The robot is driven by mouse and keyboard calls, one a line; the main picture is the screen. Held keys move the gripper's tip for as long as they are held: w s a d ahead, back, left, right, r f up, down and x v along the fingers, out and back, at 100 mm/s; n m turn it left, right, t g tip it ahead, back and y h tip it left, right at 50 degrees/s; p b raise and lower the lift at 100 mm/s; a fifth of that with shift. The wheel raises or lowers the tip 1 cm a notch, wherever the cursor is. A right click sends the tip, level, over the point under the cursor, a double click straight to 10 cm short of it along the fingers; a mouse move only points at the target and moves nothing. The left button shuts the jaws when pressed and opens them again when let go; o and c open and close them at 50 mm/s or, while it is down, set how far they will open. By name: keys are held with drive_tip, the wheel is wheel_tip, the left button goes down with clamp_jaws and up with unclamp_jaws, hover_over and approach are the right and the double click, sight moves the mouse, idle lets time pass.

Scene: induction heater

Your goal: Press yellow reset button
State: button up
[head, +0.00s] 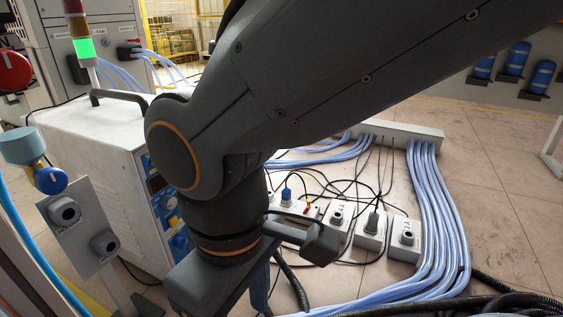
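I cannot make out a yellow reset button in the head view. A grey control panel (85,225) at the left carries two round black controls, an upper one (65,211) and a lower one (103,242), with labels too small to read. A white heater cabinet (90,140) stands behind it, and its front with blue parts (178,240) is partly covered by my arm. My arm crosses from the top right down to the bottom centre. My gripper's fingertips do not show, so its opening and any contact are hidden.
A blue knob (50,180) sits at the left edge. A lit green signal lamp (84,48) stands above the cabinet. Small grey socket boxes (370,232), black cables and thick pale blue hoses (432,200) cover the floor at the right. Bare tiled floor (500,200) lies beyond them.

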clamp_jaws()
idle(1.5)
